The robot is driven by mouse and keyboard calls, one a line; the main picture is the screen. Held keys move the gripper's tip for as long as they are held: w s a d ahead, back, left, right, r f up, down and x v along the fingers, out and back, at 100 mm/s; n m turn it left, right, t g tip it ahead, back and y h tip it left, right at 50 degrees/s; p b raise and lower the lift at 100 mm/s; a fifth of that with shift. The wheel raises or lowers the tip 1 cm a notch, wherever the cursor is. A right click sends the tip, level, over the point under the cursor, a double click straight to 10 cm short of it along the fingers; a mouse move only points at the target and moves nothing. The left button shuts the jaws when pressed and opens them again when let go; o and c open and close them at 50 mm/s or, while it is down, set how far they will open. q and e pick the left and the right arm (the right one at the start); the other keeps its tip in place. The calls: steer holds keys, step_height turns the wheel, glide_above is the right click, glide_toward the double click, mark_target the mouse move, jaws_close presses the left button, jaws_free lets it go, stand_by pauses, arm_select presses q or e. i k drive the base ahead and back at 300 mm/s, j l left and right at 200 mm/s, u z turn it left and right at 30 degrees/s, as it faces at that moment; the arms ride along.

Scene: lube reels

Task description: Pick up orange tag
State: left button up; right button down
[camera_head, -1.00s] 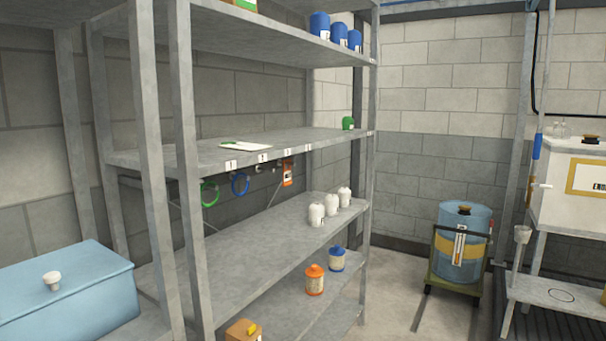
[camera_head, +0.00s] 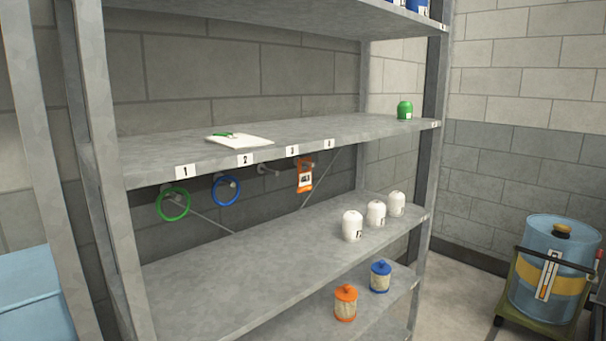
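The orange tag (camera_head: 305,176) hangs under the edge of the middle shelf, close to the number 4 label, on what looks like a peg. It has a white panel with small dark print. Empty space shows below it, above the lower shelf. Neither of my grippers shows in the head view.
A green ring (camera_head: 173,204) and a blue ring (camera_head: 226,190) hang left of the tag. A white pad (camera_head: 239,141) and a green container (camera_head: 404,110) are on the middle shelf (camera_head: 330,128). White bottles (camera_head: 352,226) stand on the shelf below. A blue drum (camera_head: 548,270) stands at right.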

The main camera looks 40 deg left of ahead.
mark_target(304, 177)
steer(key=i+l+u, duration=0.15)
steer(key=i+u, duration=0.2)
steer(key=i+l+u, duration=0.35)
steer(key=i+j, duration=0.1)
